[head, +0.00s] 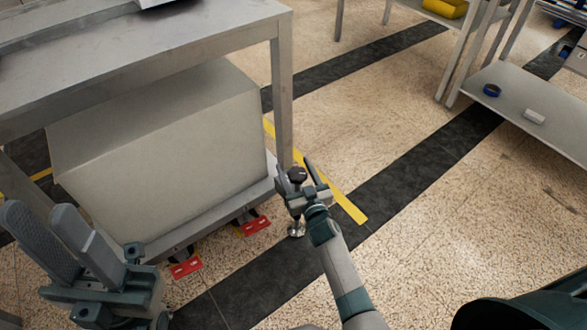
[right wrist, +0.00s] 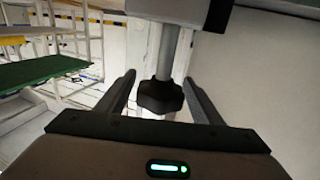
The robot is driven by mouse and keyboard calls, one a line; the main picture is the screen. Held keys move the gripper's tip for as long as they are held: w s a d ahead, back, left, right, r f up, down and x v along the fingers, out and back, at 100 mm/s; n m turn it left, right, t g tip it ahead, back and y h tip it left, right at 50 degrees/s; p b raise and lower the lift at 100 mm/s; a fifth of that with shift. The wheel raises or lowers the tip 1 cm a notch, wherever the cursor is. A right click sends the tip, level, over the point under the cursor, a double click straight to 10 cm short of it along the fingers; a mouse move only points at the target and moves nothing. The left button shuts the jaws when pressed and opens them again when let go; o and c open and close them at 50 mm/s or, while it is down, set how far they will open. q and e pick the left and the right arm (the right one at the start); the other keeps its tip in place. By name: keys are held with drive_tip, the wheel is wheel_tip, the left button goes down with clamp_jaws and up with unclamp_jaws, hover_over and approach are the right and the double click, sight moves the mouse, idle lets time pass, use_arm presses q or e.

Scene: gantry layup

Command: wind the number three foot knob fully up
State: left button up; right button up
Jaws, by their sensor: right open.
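The black foot knob (head: 297,174) sits on a metal rod at the near corner of the grey bench frame. A round metal foot (head: 296,229) shows on the floor below it. In the right wrist view the knob (right wrist: 160,97) is a dark lobed grip under a vertical rod. My right gripper (head: 298,172) is open, with one finger on each side of the knob. Its fingers (right wrist: 160,85) look apart from the knob. My left gripper (head: 40,198) is open and empty at the lower left. No number on the knob can be read.
A large grey box (head: 160,150) stands on the low shelf under the metal bench (head: 283,80). Red and yellow tags (head: 186,267) show near the floor along its front. A yellow floor strip (head: 345,203) passes beside my right gripper. Open floor lies to the right, before another shelf (head: 515,95).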

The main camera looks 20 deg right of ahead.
drive_tip(key=shift+w, duration=0.6)
drive_tip(key=shift+c, duration=0.4)
drive_tip(key=c, duration=1)
drive_tip(key=shift+o, duration=0.2)
drive_tip(key=shift+a+r+n+y+p, duration=0.1)
drive_tip(key=shift+n+y+p, duration=0.2)
drive_tip(key=shift+y+p, duration=0.15)
